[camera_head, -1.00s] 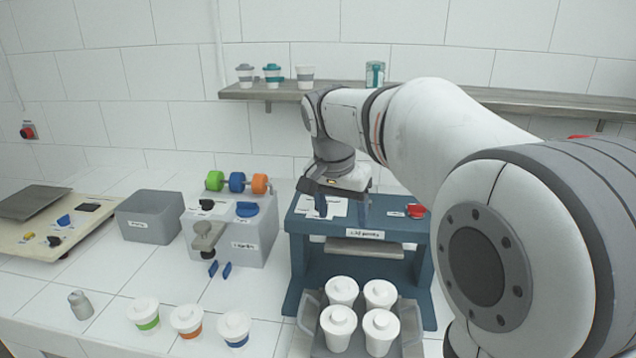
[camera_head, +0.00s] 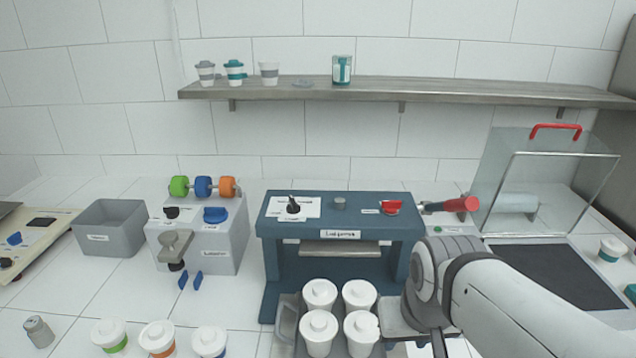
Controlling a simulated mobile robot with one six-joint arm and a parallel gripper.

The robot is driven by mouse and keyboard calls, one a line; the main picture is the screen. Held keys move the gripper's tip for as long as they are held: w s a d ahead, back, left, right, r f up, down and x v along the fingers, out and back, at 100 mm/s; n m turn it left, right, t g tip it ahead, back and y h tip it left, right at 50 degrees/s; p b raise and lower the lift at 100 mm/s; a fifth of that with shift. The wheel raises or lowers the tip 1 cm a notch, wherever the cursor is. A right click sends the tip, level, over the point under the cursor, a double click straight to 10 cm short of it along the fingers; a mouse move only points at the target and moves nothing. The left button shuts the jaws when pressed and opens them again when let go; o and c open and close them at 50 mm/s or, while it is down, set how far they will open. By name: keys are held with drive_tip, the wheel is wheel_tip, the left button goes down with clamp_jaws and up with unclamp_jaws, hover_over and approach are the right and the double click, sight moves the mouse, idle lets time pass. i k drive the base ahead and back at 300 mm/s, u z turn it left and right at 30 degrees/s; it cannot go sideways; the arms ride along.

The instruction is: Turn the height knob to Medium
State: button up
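The blue press machine (camera_head: 343,234) stands in the middle of the counter. On the left of its top is a black knob (camera_head: 293,206) on a white label plate, probably the height knob; the print is too small to read, so its setting cannot be told. My gripper (camera_head: 440,344) is at the lower right, in front of and below the machine top, beside the tray of lidded cups. It is well apart from the knob. Its fingertips are partly cut off by the bottom edge, so its opening cannot be told.
A grey stub (camera_head: 339,203) and a red knob (camera_head: 391,207) share the machine top. Several white lidded cups (camera_head: 320,294) stand in a tray (camera_head: 287,319) in front. A grey dispenser (camera_head: 213,244) stands left, a glass-lidded box (camera_head: 552,178) right. A shelf (camera_head: 450,95) runs behind.

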sight(293, 203)
drive_tip(key=z, duration=1.1)
drive_tip(key=k, duration=1.7)
drive_tip(key=u, duration=0.9)
drive_tip(key=i, duration=1.7)
drive_tip(key=u, duration=0.05)
